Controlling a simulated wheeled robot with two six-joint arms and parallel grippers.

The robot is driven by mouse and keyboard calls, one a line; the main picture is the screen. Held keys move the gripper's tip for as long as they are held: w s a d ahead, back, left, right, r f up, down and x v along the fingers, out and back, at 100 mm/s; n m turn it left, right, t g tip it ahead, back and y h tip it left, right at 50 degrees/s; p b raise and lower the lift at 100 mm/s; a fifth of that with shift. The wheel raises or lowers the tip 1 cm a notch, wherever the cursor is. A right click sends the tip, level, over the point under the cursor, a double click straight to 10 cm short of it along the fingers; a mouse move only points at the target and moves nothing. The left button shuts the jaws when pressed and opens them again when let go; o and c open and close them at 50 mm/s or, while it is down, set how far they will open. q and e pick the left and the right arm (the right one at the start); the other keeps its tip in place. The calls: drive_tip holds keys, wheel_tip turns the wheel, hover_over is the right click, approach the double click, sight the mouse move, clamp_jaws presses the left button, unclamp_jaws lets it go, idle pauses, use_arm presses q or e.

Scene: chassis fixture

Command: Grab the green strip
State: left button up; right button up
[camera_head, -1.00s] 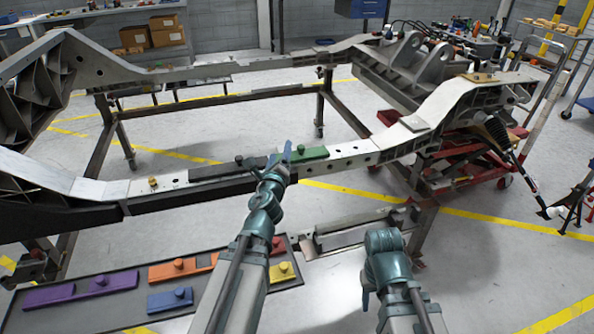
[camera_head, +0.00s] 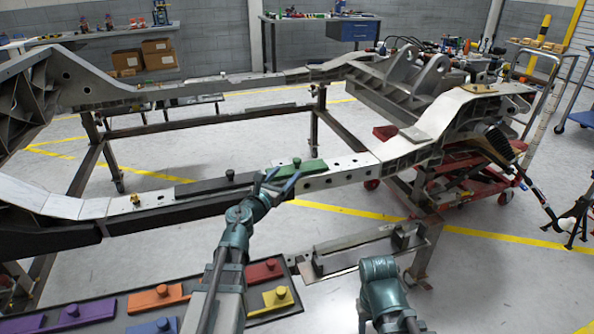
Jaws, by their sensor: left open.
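The green strip (camera_head: 306,174) lies on the near rail of the chassis (camera_head: 345,166), with a small knob on top. It lies to the right of a black strip (camera_head: 215,184) on the same rail. My left gripper (camera_head: 278,182) is open, at the left end of the green strip. Its fingers partly cover that end; I cannot tell whether they touch it. My right arm (camera_head: 381,285) shows at the lower middle right, but its gripper fingers cannot be made out.
A dark tray (camera_head: 290,312) at the bottom left holds purple, orange, blue, red (camera_head: 263,270) and yellow (camera_head: 270,301) strips. A metal bracket (camera_head: 355,254) lies beyond my right arm. A red lift cart (camera_head: 455,178) stands under the chassis at right.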

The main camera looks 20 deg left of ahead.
sight(295, 163)
use_arm(q)
drive_tip(key=w, duration=0.4)
drive_tip(key=shift+w+d, duration=0.1)
drive_tip(key=shift+d, duration=0.3)
drive_tip(key=shift+w+d+f, duration=0.1)
drive_tip(key=shift+w+d, duration=0.05)
drive_tip(key=shift+w, duration=1.2)
drive_tip(key=shift+w+d+f, duration=0.1)
drive_tip(key=shift+w, duration=1.2)
drive_tip(key=shift+s, duration=0.1)
clamp_jaws()
